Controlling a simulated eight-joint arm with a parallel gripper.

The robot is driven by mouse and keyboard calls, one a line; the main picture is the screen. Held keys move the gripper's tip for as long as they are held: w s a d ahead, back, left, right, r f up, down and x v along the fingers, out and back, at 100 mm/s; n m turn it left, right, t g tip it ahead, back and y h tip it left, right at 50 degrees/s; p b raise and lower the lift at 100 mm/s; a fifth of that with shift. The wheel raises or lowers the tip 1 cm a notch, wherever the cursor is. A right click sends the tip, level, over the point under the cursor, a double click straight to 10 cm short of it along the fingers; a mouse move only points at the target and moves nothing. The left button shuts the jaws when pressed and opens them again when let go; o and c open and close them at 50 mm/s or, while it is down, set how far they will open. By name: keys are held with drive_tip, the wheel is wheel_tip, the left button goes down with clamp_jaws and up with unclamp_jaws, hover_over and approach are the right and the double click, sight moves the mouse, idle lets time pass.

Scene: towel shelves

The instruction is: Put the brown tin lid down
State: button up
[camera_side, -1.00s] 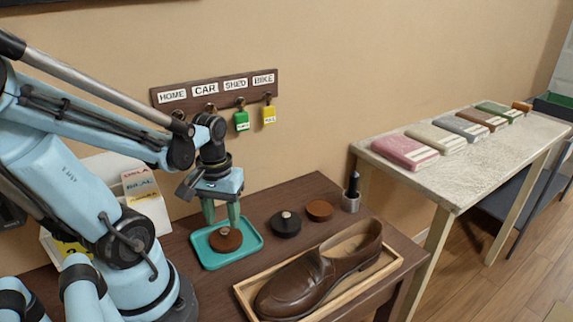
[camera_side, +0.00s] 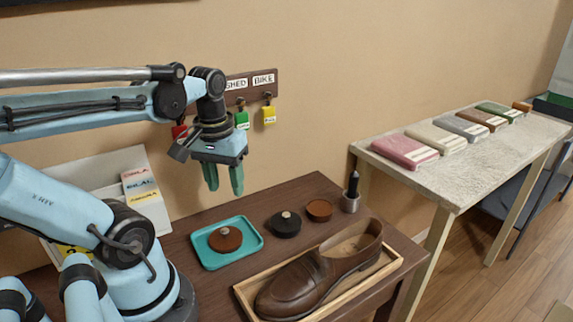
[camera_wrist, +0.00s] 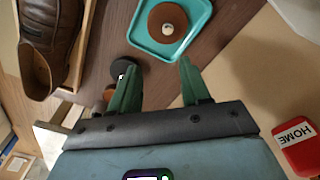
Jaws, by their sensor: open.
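The brown tin lid (camera_side: 225,239), round with a pale knob, lies flat in the teal tray (camera_side: 249,255) on the dark wooden table. The lid also shows in the wrist view (camera_wrist: 168,22), inside the tray (camera_wrist: 138,35). My gripper (camera_side: 223,188) hangs above the tray, apart from the lid, with its green fingers spread and nothing between them. The fingers (camera_wrist: 157,80) show open in the wrist view as well.
A black lid (camera_side: 285,224) and an open brown tin (camera_side: 319,210) stand right of the tray. A brown shoe (camera_side: 320,270) lies in a wooden tray in front. Key tags (camera_side: 269,115) hang from the wall rack behind my gripper.

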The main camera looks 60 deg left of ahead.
drive_tip(key=w+d+m+t, duration=0.6)
drive_tip(key=w+d+m, duration=0.2)
drive_tip(key=w+d, duration=0.1)
drive_tip(key=shift+d, duration=0.45)
